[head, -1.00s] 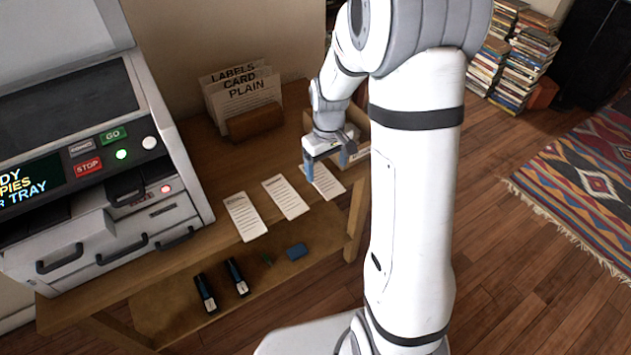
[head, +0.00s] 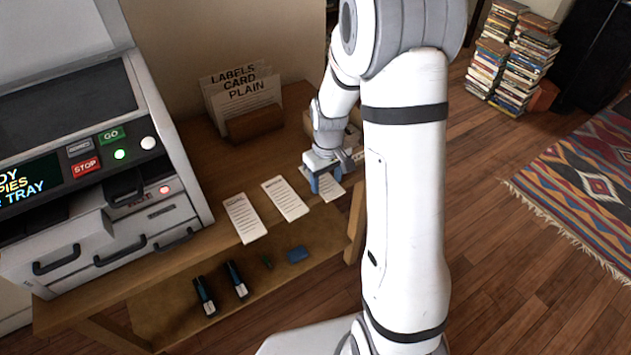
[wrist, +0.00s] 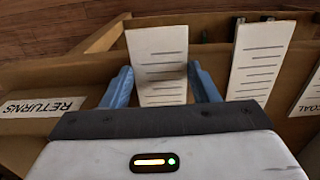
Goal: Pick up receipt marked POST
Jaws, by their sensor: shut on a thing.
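My gripper (head: 327,186) is down at the rightmost of three white receipts on the wooden table. In the wrist view, its two blue fingers (wrist: 160,72) are shut on the side edges of this right receipt (wrist: 161,52). Its heading is hidden by my gripper, so I cannot read whether it says POST. It also shows in the head view (head: 333,191), partly covered by the fingers. The middle receipt (head: 286,198) lies to its left with a heading too small to read. The left receipt (head: 244,218) appears headed COAL.
A copier (head: 150,215) stands at the left. A holder (head: 255,124) with LABELS, CARD and PLAIN sheets is at the back. A box marked RETURNS (wrist: 42,107) is beside my gripper.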

